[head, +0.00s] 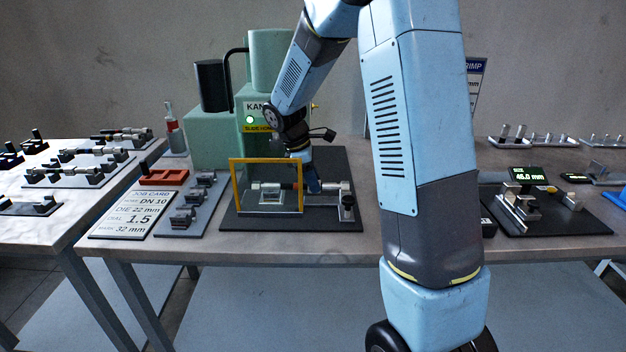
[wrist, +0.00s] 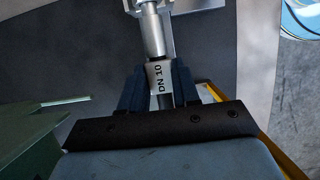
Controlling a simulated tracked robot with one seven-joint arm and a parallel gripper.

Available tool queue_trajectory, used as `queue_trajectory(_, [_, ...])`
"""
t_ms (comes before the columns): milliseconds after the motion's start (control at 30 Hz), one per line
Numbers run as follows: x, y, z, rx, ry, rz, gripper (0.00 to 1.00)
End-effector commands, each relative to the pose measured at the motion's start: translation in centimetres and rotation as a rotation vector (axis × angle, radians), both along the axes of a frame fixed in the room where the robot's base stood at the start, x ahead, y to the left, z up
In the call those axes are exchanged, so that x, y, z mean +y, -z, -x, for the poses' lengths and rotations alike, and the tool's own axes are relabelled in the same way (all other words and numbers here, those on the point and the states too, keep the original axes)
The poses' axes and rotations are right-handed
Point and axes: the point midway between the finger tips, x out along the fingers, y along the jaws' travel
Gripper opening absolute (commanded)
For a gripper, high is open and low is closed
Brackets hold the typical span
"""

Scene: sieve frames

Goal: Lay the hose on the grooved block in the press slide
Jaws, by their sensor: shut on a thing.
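My gripper (head: 308,182) is low over the dark base plate in front of the green press, at the right side of the yellow frame. In the wrist view my gripper (wrist: 159,88) has its dark blue fingers shut on the hose (wrist: 161,76), at a white label reading DN 10. A silver end (wrist: 153,35) of the hose runs up toward a metal bracket (wrist: 200,4). In the head view the hose's silver end (head: 332,187) points right. The pale grooved block (head: 267,191) shows through the yellow frame; whether the hose touches it I cannot tell.
The yellow guard frame (head: 233,190) stands around the block. The press (head: 212,135) with a green light is behind. A job card (head: 135,212) and a rack of dies (head: 192,206) lie left. A gauge (head: 527,175) reading 46.0 mm stands right. Bench is free at the front.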

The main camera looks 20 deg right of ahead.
Motion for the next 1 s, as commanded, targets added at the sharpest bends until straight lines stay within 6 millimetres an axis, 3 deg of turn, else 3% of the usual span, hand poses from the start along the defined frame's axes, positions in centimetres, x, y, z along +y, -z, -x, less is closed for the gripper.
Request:
queue_trajectory(67, [0.1, 0.1, 0.0, -0.001, -0.001, 0.000, 0.00])
queue_trajectory(100, [0.1, 0.1, 0.0, -0.001, -0.001, 0.000, 0.32])
queue_trajectory(400, [0.1, 0.1, 0.0, 0.000, -0.001, 0.000, 0.61])
queue_trajectory(767, [0.2, -0.4, -0.1, -0.001, 0.000, 0.000, 0.61])
queue_trajectory(1000, [1.5, -4.0, -0.6, -0.004, -0.001, -0.001, 0.61])
